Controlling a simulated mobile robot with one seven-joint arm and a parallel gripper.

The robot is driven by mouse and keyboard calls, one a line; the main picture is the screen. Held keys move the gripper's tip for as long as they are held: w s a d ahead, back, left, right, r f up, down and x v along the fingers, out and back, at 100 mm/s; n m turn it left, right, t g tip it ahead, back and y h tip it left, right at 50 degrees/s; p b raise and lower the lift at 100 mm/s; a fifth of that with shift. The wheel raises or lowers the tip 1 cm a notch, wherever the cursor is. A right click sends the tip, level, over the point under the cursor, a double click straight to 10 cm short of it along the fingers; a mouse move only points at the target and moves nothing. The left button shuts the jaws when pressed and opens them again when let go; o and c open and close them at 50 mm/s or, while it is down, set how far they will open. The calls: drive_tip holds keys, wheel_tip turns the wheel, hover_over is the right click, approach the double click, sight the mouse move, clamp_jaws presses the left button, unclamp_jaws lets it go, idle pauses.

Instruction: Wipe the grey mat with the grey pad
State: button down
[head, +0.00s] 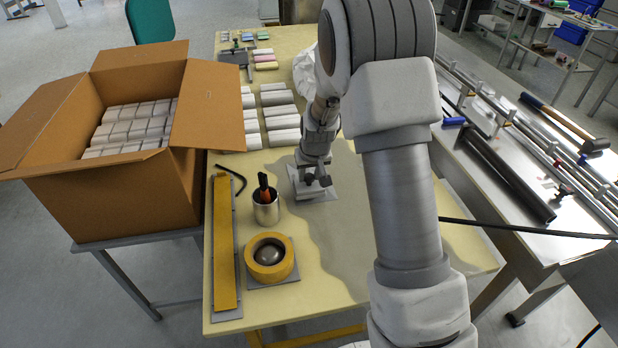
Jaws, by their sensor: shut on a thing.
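My gripper (317,182) points down over the middle of the yellow table and is shut on the grey pad (325,193). The pad is a flat, pale grey piece that shows around and below the fingers. It lies low at the table surface; I cannot tell whether it touches or hovers slightly. The grey mat (335,235) appears as a dull grey area under and in front of the gripper.
A metal cup (266,207) with an orange-and-black handled tool stands left of the gripper. A yellow ring (270,259) and a long yellow bar (224,245) lie nearer. White packs (281,122) lie behind. A cardboard box (110,195) is left, a conveyor machine (520,170) right.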

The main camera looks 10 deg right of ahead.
drive_tip(key=shift+w+r+p, duration=0.15)
drive_tip(key=shift+r+p, duration=1.5)
drive_tip(key=shift+r, duration=1.55)
drive_tip(key=shift+d, duration=0.15)
